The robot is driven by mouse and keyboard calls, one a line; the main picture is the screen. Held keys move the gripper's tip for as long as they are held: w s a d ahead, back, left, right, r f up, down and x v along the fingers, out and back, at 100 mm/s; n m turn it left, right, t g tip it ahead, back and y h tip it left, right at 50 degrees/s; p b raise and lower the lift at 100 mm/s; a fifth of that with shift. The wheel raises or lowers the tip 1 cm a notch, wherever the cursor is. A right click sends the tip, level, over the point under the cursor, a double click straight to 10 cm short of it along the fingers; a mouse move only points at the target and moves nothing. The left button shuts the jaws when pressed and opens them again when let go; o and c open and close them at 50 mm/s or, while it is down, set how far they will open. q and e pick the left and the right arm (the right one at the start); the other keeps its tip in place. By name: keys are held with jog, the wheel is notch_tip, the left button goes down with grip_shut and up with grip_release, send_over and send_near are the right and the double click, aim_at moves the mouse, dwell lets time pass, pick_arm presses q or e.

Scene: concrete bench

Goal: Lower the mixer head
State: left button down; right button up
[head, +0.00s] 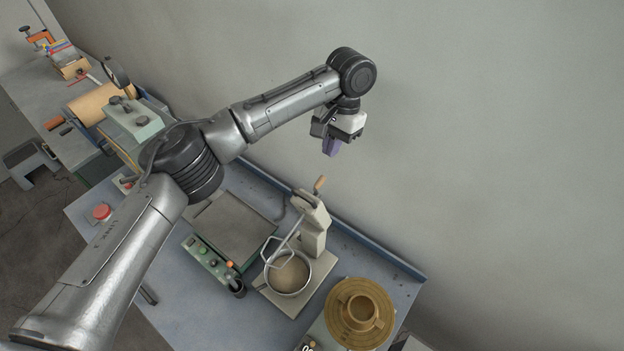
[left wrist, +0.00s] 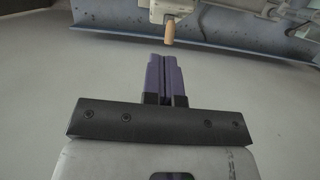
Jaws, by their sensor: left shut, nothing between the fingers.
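The cream mixer (head: 314,238) stands on the bench. Its wooden-tipped handle (head: 319,184) sticks up at the top, and a bent metal beater (head: 285,243) slants down from its head over a metal bowl (head: 306,284). The head looks tilted up, though its exact angle is hard to tell. My left gripper (head: 331,147) is above the handle, apart from it, with its purple fingers pointing down. In the left wrist view the fingers (left wrist: 165,76) are shut and empty. The wooden handle (left wrist: 169,33) and cream mixer body (left wrist: 174,10) show beyond the fingertips. My right gripper is out of view.
A hot-plate-like device (head: 233,225) stands left of the mixer. A round tan wheel (head: 337,306) with a pot on it is at the right. A red button (head: 102,212) is at the left. The bench's blue back rail (head: 375,246) runs behind the mixer; the space above is clear.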

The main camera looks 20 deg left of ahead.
pick_arm(q)
jog(key=r, duration=0.2)
jog(key=p, duration=0.2)
send_over(314, 196)
notch_tip(314, 196, down, 10)
jog(key=shift+f, duration=0.25)
jog(key=shift+s+a+f, duration=0.1)
jog(key=shift+s+f, duration=0.3)
jog(key=shift+s, duration=0.15)
